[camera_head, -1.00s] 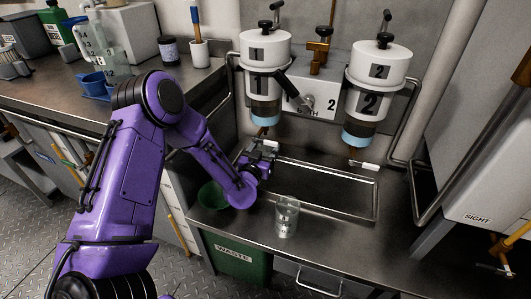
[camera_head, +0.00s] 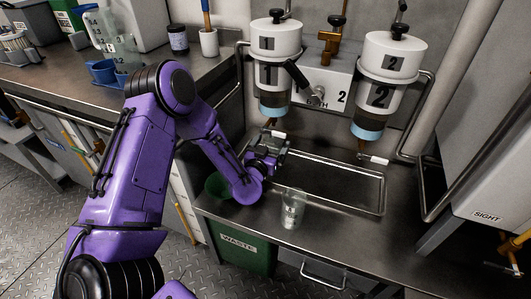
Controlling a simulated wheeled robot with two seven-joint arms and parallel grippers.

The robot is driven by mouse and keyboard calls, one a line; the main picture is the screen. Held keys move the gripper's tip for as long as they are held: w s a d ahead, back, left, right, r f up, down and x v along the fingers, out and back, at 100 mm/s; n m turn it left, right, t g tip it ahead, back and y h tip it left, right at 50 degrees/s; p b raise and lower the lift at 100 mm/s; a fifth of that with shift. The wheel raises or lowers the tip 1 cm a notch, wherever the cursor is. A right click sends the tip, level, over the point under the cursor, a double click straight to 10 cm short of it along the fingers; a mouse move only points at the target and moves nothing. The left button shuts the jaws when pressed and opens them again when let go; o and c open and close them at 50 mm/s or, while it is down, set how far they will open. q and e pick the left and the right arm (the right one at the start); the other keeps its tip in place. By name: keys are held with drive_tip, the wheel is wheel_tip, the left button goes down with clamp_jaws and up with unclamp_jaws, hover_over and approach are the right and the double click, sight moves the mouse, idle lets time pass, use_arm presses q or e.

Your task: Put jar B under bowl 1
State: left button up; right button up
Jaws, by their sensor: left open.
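A clear jar (camera_head: 292,210) stands upright on the steel counter, just in front of the drip tray; dark marking shows on it, too small to read surely. Bowl 1 (camera_head: 276,75), a white vessel marked 1 with a blue lower band, hangs on the back wall above the left end of the tray. My left gripper (camera_head: 271,150) is open below bowl 1's outlet, up and left of the jar and apart from it. Its fingers are small and partly hidden, and I see nothing held. My right gripper is not in view.
Bowl 2 (camera_head: 380,90) hangs to the right. The drip tray (camera_head: 345,203) looks empty.

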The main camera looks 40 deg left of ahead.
use_arm(q)
drive_tip(key=v, duration=1)
drive_tip(key=shift+s, duration=0.15)
